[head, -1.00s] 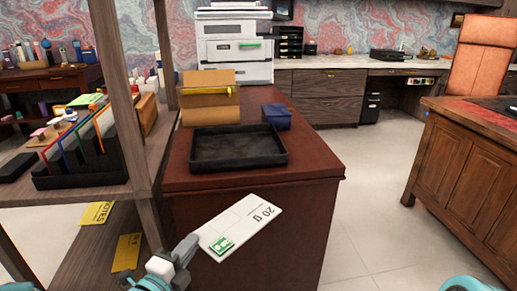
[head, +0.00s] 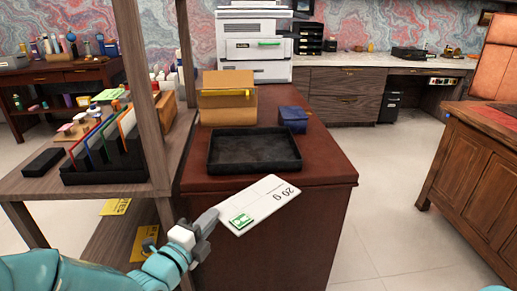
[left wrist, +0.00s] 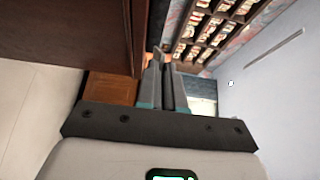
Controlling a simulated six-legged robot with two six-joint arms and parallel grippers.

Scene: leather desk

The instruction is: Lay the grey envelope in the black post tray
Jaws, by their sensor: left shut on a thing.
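The pale grey envelope (head: 266,201), marked 20 g with a green stamp, is held by its left end in my left gripper (head: 208,220). It hangs out in front of the desk, its far edge just below the tray in the picture. The black post tray (head: 254,150) lies flat and empty on the reddish-brown desk top. In the left wrist view my left gripper's fingers (left wrist: 165,88) are close together; the envelope cannot be made out clearly there. My right gripper is not in view.
A tan box (head: 227,105) and a small blue box (head: 293,118) stand behind the tray. A wooden shelf post (head: 147,95) rises left of the desk (head: 325,165), beside a rack of files (head: 105,158). Open floor (head: 385,230) lies to the right.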

